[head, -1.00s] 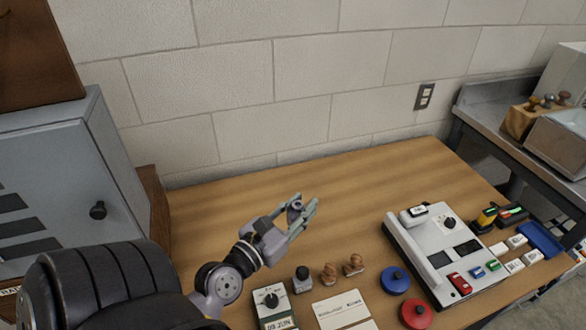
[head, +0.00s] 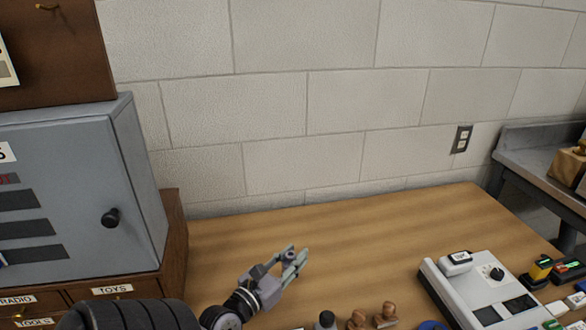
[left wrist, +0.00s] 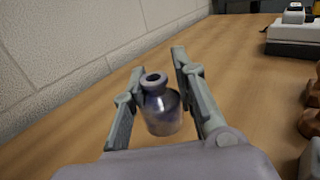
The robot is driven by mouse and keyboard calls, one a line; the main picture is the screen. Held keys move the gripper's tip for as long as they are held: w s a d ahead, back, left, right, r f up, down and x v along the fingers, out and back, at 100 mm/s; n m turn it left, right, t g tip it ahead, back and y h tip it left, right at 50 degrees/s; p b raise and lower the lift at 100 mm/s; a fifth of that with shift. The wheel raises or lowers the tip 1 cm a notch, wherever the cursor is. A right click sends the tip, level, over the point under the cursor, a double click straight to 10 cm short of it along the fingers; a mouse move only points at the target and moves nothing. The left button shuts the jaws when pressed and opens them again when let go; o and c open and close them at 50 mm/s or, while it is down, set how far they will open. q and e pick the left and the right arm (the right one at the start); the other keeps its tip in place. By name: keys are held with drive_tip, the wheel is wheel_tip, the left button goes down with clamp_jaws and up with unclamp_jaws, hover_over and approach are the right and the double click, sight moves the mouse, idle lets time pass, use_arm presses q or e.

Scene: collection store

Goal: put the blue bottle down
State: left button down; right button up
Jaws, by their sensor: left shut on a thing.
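The blue bottle (left wrist: 161,110) is between the fingers of my left gripper (left wrist: 158,95) in the left wrist view. It is a small, shiny bluish bottle with a narrow neck and a dark open mouth, and it looks roughly upright. In the head view my left gripper (head: 290,262) is over the wooden table (head: 350,230), shut on the bottle, which is mostly hidden there by the fingers. I cannot tell whether the bottle's base touches the table. My right gripper is not in view.
A small dark-topped bottle (head: 326,320) and brown wooden stamps (head: 386,315) stand near the front edge of the picture. A white device (head: 480,290) is at the right. A grey cabinet (head: 75,190) stands at the left. The table behind the gripper is clear.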

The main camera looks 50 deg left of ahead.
use_arm(q)
drive_tip(key=shift+f+b, duration=0.5)
drive_tip(key=shift+f, duration=2.25)
drive_tip(key=shift+f, duration=0.15)
drive_tip(key=c, duration=1.3)
unclamp_jaws()
